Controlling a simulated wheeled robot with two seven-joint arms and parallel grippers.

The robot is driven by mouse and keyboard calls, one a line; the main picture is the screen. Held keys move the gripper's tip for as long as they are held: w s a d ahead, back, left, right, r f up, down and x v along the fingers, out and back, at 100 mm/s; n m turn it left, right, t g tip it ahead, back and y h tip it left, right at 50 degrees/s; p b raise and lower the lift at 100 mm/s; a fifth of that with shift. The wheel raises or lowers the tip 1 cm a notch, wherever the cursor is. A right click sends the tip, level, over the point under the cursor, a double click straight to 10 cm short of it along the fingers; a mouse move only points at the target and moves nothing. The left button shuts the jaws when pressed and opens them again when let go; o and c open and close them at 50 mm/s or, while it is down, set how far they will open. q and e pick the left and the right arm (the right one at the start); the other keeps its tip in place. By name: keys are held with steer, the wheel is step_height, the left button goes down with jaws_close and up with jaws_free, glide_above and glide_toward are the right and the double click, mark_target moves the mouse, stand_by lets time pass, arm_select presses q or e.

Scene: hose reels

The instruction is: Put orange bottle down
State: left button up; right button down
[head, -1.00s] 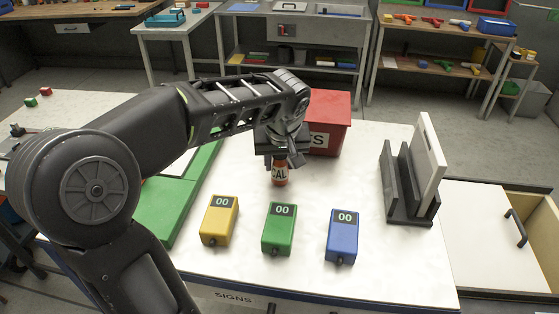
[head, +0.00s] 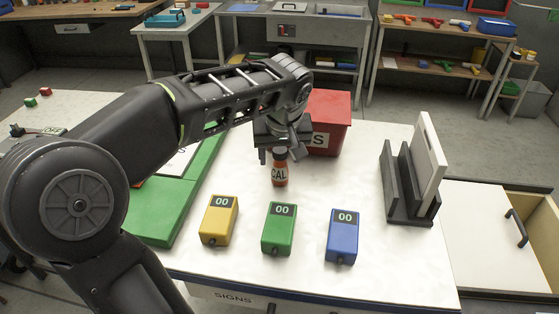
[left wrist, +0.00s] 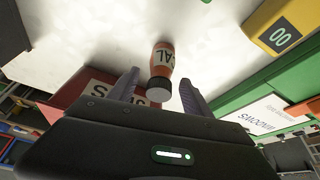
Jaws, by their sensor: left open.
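The orange bottle (head: 279,174) has a dark cap and a label reading "CAL". It stands upright on the white table (head: 330,185), behind the green box. My left gripper (head: 280,152) is just above and behind the bottle. In the left wrist view, the left gripper (left wrist: 157,90) is open, its two fingers apart, with the orange bottle (left wrist: 162,62) and its cap between and beyond the fingertips. The gripper does not hold the bottle. My right gripper is not in view.
Yellow (head: 219,222), green (head: 279,231) and blue (head: 342,238) boxes reading "00" stand in front of the bottle. A red bin (head: 329,112) is close behind the gripper. A dark slotted rack (head: 407,190) holds a white panel at right. A green board (head: 165,222) lies at left.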

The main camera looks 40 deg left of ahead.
arm_select(q)
steer(key=v, duration=0.9)
stand_by(0.5)
